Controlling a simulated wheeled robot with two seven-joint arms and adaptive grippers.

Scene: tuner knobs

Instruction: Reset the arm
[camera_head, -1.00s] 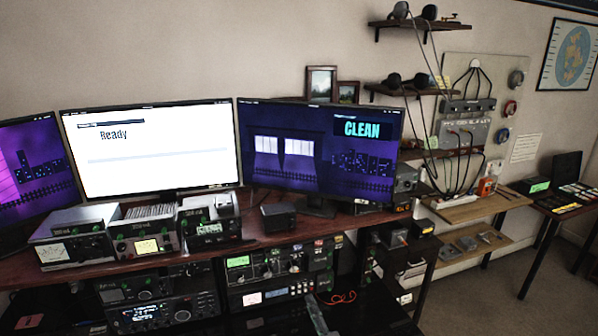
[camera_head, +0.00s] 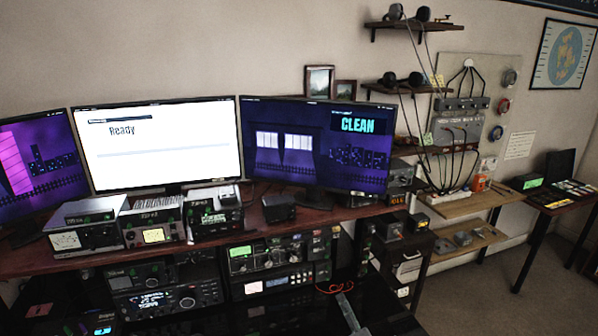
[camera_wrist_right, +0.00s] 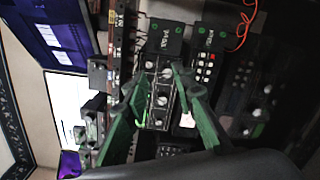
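The task names only my arm. A narrow grey piece at the bottom of the head view appears to be part of my right gripper (camera_head: 348,312); its fingers cannot be made out there. In the right wrist view my right gripper (camera_wrist_right: 158,74) has two green fingers spread apart, with nothing held between them. Beyond them is the tuner unit (camera_wrist_right: 162,92) with several round knobs, seen turned sideways. I cannot tell how far the fingers are from it. The tuner unit (camera_head: 272,256) also shows in the head view, under the desk top. My left gripper is not in view.
A dark red desk (camera_head: 25,262) carries three monitors and several radio boxes (camera_head: 152,222). A red cable (camera_head: 334,288) lies near my right gripper. A black radio (camera_head: 165,300) sits at the lower left. Wooden shelves (camera_head: 462,204) stand at the right, with open floor beyond.

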